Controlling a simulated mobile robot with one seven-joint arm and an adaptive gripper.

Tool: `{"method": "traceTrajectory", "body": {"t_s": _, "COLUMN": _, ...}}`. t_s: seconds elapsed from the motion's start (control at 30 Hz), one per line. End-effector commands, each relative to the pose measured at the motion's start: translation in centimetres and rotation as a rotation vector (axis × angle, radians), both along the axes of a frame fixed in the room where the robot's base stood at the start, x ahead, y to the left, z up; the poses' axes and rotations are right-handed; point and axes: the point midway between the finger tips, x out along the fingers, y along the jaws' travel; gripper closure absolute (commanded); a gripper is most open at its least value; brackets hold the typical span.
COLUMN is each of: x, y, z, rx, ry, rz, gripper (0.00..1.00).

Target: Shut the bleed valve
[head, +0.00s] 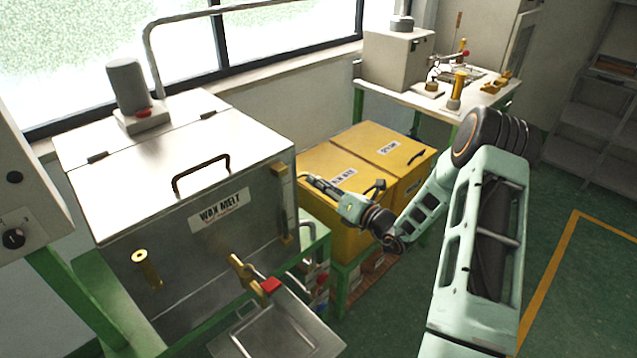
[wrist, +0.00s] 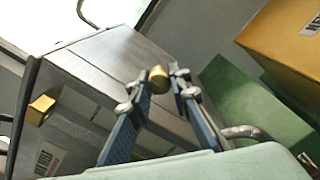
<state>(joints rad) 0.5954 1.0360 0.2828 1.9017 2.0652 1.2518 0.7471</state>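The steel wax melt tank (head: 180,240) stands at the left in the head view. A brass tap with a red handle (head: 271,285) sits low on its front, above a steel tray. In the wrist view a round brass knob (wrist: 159,77) shows by the tank's side, between my fingertips as seen. I cannot tell whether they touch it, or which fitting is the bleed valve. My gripper (head: 312,182) (wrist: 161,90) is open beside the tank's right side, its fingers apart. The tank's right side is mostly hidden in the head view.
Yellow bins (head: 375,150) stand right of the tank, close behind my gripper. A steel tray (head: 290,330) sits below the tap. A bench (head: 485,98) with a grey machine and brass parts is at the back. Green floor is clear at the right.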

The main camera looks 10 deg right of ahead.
Motion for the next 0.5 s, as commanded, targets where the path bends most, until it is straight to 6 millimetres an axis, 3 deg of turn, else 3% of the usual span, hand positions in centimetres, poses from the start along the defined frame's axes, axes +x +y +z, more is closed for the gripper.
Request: {"method": "traceTrajectory", "body": {"t_s": 0.5, "x": 0.01, "y": -0.07, "z": -0.15, "rx": -0.07, "ry": -0.048, "rz": -0.001, "gripper": 1.0}}
